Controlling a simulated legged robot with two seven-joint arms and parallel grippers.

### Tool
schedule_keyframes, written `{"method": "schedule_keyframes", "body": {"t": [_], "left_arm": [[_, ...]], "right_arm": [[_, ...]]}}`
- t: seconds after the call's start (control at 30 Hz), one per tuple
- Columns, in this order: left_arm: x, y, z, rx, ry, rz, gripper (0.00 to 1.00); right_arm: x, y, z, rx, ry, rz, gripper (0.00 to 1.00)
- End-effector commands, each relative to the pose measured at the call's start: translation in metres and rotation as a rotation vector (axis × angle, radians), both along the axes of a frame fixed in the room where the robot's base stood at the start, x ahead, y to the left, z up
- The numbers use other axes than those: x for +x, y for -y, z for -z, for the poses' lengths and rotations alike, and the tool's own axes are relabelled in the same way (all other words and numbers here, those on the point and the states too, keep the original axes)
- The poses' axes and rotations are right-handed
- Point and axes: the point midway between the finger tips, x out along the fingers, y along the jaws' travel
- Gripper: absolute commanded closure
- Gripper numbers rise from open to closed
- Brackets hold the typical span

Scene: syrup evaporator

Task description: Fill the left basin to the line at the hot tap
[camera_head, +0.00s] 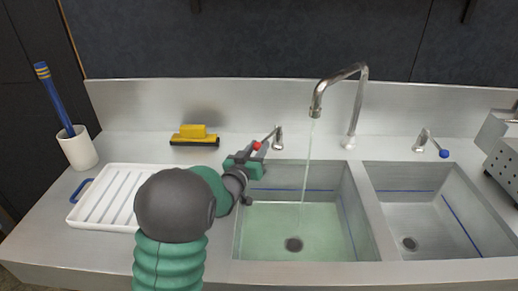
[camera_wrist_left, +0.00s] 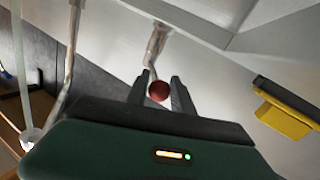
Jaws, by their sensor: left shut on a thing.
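The left basin (camera_head: 342,235) holds pale green water (camera_head: 320,225), and a stream (camera_head: 307,160) falls into it from the curved spout (camera_head: 316,105). A blue line (camera_head: 300,189) runs along the basin wall, and the water surface looks a little below it. The hot tap, a lever with a red knob (camera_head: 257,146), stands behind the basin's left corner. My left gripper (camera_head: 246,163) is at this knob. In the left wrist view its fingers (camera_wrist_left: 161,84) are shut on the red knob (camera_wrist_left: 159,92). My right gripper is out of view.
The right basin (camera_head: 440,215) looks empty, with a blue-knobbed tap (camera_head: 443,153) behind it. A white ribbed tray (camera_head: 88,220), a white cup (camera_head: 78,150) with a blue brush (camera_head: 55,100), and a yellow-and-black squeegee (camera_head: 194,136) stand left. A metal box (camera_head: 505,160) is at right.

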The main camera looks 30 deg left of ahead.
Motion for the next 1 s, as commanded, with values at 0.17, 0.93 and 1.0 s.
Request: {"method": "schedule_keyframes", "body": {"t": [0.17, 0.93, 1.0], "left_arm": [[0.000, -0.002, -0.002, 0.002, 0.005, -0.004, 0.53], [-0.058, 0.036, -0.044, -0.001, 0.004, -0.002, 0.50], [-0.075, 0.047, -0.046, -0.001, 0.004, -0.001, 0.50]], "right_arm": [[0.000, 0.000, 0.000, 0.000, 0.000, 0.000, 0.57], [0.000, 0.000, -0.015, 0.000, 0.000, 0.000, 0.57], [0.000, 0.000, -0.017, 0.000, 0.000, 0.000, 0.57]]}}
